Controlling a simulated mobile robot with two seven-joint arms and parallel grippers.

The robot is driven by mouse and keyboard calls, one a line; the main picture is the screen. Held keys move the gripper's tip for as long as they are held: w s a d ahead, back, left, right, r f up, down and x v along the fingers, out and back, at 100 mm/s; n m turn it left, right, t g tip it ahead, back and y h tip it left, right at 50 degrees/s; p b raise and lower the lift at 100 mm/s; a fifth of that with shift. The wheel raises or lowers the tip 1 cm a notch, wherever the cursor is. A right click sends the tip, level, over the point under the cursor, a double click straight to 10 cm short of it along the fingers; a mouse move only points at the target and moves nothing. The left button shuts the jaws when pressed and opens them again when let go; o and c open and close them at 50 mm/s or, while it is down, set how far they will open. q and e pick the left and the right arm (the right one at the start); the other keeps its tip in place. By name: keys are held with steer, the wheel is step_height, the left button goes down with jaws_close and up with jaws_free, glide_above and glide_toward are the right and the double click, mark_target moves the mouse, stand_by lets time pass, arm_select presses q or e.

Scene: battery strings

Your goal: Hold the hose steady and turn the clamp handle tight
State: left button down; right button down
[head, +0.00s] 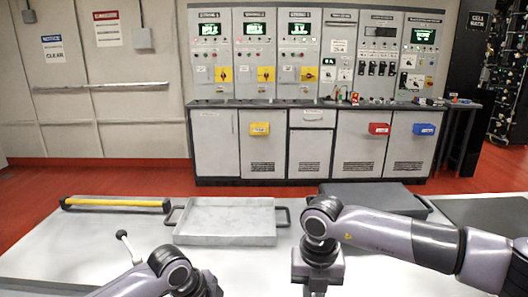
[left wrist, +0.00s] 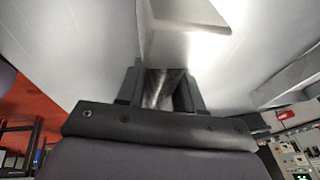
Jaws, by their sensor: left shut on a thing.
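In the left wrist view my left gripper (left wrist: 160,84) has its two dark fingers on either side of a shiny grey piece (left wrist: 158,92), and it is shut on it. I cannot tell from its shape whether this piece is the hose or the clamp handle. A large pale surface fills the space beyond the fingers. In the head view a thin pale rod with a dark tip (head: 125,243) sticks up beside my left arm; whether it is the clamp handle is unclear. No hose can be made out. My right arm bends down at front centre, its fingertips out of frame.
A grey tray with handles (head: 225,240) stands on the white table (head: 90,243). A yellow bar with dark ends (head: 115,202) lies left of it. A dark grey flat case (head: 375,194) is behind my right arm. Control cabinets (head: 315,90) line the back wall.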

steer(key=shift+m, duration=1)
steer(key=shift+d+m, duration=0.1)
steer(key=shift+m, duration=1.2)
steer(key=shift+m, duration=1.3)
steer(key=shift+m, duration=1.2)
